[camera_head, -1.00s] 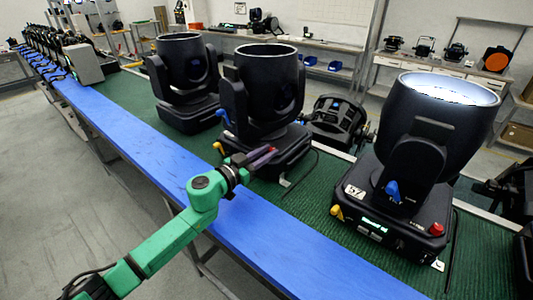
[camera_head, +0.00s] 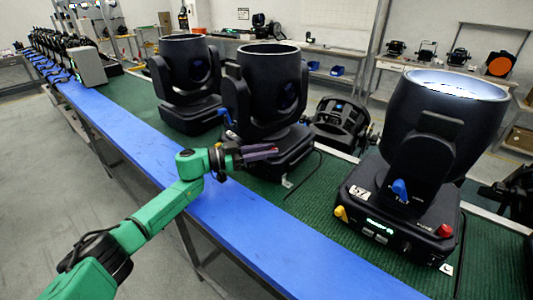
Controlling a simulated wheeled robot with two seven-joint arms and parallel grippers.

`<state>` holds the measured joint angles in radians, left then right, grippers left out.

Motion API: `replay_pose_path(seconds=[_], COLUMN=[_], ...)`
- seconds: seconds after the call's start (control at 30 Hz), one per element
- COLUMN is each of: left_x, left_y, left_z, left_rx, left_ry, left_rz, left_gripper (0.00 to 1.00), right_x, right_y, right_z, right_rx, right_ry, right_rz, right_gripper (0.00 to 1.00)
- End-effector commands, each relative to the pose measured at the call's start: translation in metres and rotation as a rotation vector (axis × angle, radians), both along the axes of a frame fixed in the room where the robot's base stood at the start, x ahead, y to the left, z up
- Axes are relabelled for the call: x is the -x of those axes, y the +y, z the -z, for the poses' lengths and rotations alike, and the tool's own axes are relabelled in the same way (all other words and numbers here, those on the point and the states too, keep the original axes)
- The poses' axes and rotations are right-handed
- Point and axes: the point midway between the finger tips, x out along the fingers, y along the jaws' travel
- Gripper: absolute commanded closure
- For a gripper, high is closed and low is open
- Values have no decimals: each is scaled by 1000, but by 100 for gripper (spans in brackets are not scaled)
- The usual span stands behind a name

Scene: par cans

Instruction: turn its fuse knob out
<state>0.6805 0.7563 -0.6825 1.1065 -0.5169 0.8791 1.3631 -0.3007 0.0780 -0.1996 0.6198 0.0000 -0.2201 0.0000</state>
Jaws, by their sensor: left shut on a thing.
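My left gripper (camera_head: 262,152) reaches in from the left, level with the front of the middle par can (camera_head: 268,90). Its dark purple fingers are closed, with a reddish bit showing at them that looks like the fuse knob (camera_head: 275,150). The gripper and fingers hide most of this can's front panel, so the knob's seat cannot be made out. The middle can has a blue lever (camera_head: 226,117) on its side. The lit can (camera_head: 437,125) at the right shows its own red knob (camera_head: 444,231), yellow knob (camera_head: 341,213) and blue lever (camera_head: 400,188). My right gripper is out of view.
A third dark can (camera_head: 186,85) stands at the left, and a smaller fixture (camera_head: 340,125) lies behind. The cans stand on a green mat (camera_head: 325,195). The blue table edge strip (camera_head: 250,225) in front is clear. A black cable runs beside the middle can.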

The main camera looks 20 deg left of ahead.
Motion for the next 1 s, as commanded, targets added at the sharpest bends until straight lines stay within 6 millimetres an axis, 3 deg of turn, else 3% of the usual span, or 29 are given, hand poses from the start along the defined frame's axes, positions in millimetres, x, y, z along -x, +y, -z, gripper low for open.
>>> replay_pose_path(seconds=[0.37, 0.4, 0.47, 0.8, 1.0], left_x=[0, 0, 0, 1, 15], left_y=[0, 0, 0, 1, 23], left_z=[0, 0, 0, 1, 4], left_rx=[-1, -1, -1, -1, -4], left_ry=[1, 1, 1, 1, 1], left_rz=[6, 6, 6, 5, 3], left_gripper=[100, 63, 44, 44, 44], right_x=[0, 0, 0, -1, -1], right_y=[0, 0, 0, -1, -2], right_z=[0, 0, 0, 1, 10], right_rx=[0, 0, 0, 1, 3], right_ry=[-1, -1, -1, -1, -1], right_rz=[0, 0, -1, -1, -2], right_gripper=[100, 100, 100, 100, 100])
